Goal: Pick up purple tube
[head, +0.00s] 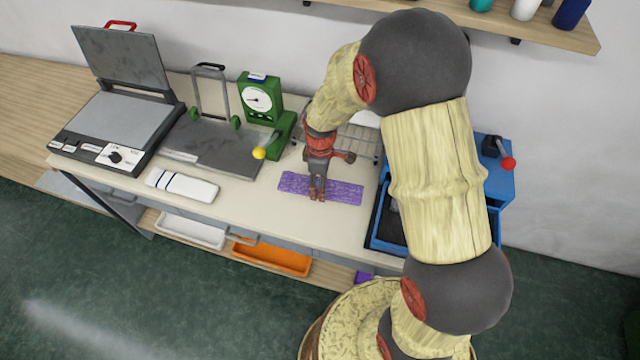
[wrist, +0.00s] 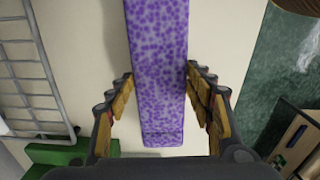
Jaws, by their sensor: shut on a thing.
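The purple tube (head: 344,191) is a long, flat-looking piece with a mottled purple pattern, lying crosswise near the front of the pale table top. My gripper (head: 317,196) comes down on it from above, near its middle. In the wrist view the tube (wrist: 158,60) runs from the top edge down between the two fingers. My gripper (wrist: 158,76) is shut on the tube, with one fingertip against each long side. I cannot tell whether the tube rests on the table or is slightly above it.
A white striped piece (head: 182,186) lies to the left. Behind stand an open press (head: 120,118), a green gauge stand (head: 260,104) and a wire rack (head: 350,142). A blue box (head: 495,180) is at the right, partly behind my arm. White and orange trays (head: 272,258) sit below.

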